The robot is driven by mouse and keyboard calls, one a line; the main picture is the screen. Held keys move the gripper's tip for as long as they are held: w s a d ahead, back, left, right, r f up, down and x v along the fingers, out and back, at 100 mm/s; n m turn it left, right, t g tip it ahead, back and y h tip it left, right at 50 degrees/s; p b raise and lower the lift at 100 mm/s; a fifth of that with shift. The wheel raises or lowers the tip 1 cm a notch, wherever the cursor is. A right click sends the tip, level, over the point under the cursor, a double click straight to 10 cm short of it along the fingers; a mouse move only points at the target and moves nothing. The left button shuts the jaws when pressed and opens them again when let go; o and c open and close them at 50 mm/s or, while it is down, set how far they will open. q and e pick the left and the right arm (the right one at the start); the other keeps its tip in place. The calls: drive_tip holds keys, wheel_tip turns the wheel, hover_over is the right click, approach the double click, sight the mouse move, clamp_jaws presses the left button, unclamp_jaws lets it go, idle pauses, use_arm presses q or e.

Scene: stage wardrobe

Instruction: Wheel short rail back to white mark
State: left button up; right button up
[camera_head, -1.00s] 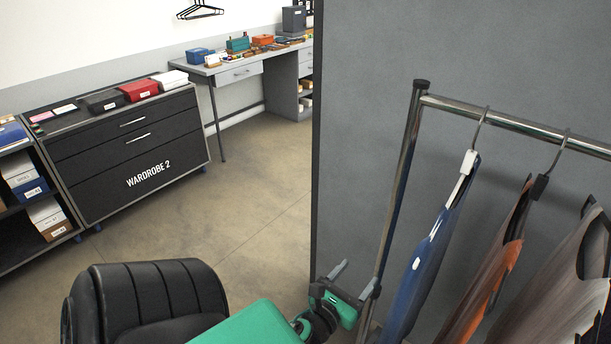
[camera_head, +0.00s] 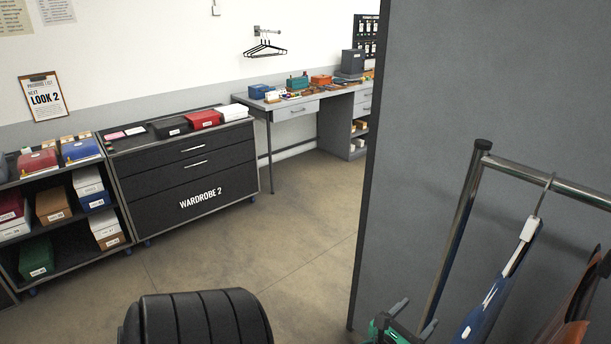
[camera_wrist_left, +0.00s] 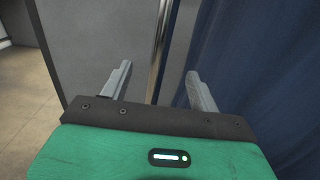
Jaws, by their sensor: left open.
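The short rail (camera_head: 461,215) is a chrome clothes rack at the right of the head view, with a dark cap on its upright post. A blue garment (camera_head: 490,299) and an orange-brown one hang from it. My left gripper (camera_head: 417,318) is at the bottom of the head view, beside the lower part of the post. In the left wrist view its fingers (camera_wrist_left: 158,88) are open, and the chrome post (camera_wrist_left: 160,50) stands between or just beyond them. Whether they touch it I cannot tell. The white mark, the rail's base and my right gripper are not in view.
A grey partition (camera_head: 440,90) stands behind the rail. A black drawer cabinet (camera_head: 185,180), a shelf unit with boxes (camera_head: 70,245) and a grey desk (camera_head: 300,112) line the wall. The floor (camera_head: 270,250) between them and the partition is clear.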

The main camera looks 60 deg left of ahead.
sight(431, 299)
use_arm(q)
drive_tip(key=shift+x, duration=4.45)
drive_tip(key=s+a+b, duration=0.3)
drive_tip(key=a, duration=1.2)
drive_tip(key=s+a+b, duration=0.3)
drive_tip(key=s+a, duration=0.1)
drive_tip(key=a, duration=1)
drive_tip(key=s+a+b, duration=0.4)
drive_tip(key=a, duration=1.1)
drive_tip(key=shift+a, duration=0.3)
